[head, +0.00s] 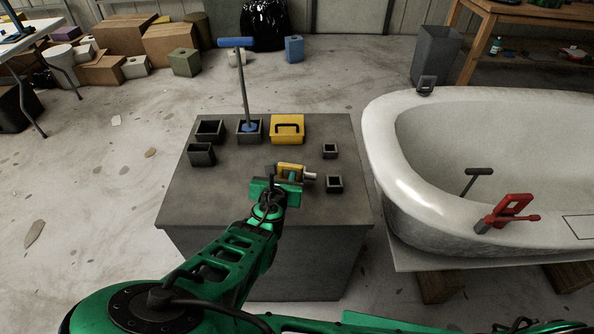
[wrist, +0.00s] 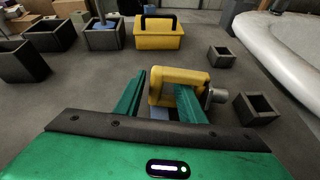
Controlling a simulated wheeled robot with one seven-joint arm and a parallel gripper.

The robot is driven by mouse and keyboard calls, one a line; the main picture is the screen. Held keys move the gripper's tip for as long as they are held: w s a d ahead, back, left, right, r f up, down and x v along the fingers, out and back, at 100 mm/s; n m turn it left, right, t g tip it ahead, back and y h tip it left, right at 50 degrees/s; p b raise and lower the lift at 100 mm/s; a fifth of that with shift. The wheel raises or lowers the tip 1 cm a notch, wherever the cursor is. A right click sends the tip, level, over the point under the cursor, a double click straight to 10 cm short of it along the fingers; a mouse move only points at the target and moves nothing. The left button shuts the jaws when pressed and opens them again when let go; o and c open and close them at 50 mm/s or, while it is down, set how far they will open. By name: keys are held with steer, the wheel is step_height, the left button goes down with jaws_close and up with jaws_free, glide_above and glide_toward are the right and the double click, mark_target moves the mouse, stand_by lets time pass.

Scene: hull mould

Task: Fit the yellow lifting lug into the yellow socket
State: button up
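In the wrist view my gripper's green fingers (wrist: 160,82) stand apart. The left finger is just left of the lug; the right finger overlaps its loop. I see no firm grip, and contact is unclear.
Dark open square holders (head: 201,153) stand left on the block, and two small ones (head: 334,183) stand right. A blue T-handled tool (head: 243,85) stands in a holder at the back. A white tub (head: 400,190) with a red part (head: 510,209) is to the right.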

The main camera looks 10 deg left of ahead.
steer(key=shift+s+a, duration=0.1)
steer(key=shift+a, duration=0.15)
jaws_close()
steer(key=shift+r, duration=0.1)
